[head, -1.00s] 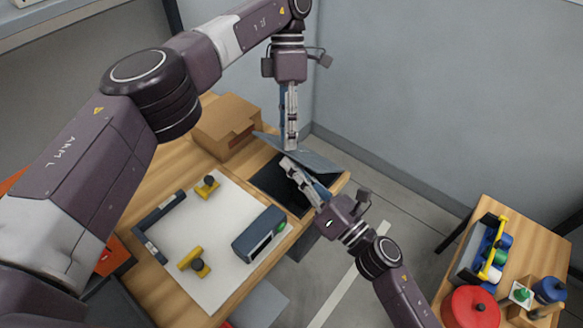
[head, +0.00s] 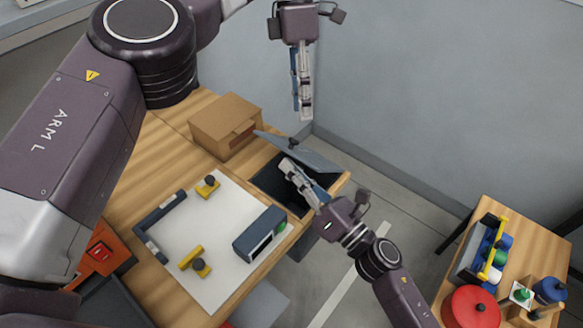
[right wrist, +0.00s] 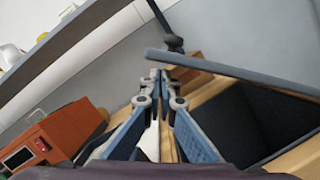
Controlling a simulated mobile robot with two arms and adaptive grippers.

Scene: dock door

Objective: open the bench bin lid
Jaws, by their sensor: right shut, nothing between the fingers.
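The bench bin lid (head: 312,158) is a grey-blue plate with a dark knob (head: 292,143), tilted up at the back of the bin. The dark bin opening (head: 268,180) shows in front of it. In the right wrist view the lid (right wrist: 235,71) appears nearly edge-on, above the dark bin interior (right wrist: 255,125). My right gripper (head: 284,164) is shut and empty, its tips at the opening just in front of the lid; whether they touch it I cannot tell. My left gripper (head: 306,117) hangs above and apart from the lid, holding nothing visible; its fingers appear from the side.
A cardboard box (head: 225,125) stands left of the bin. A white mat (head: 215,235) carries yellow-and-black pieces and a dark block (head: 258,233). A side table (head: 515,255) at right holds a caddy and a red canister (head: 470,308). Grey walls stand close behind.

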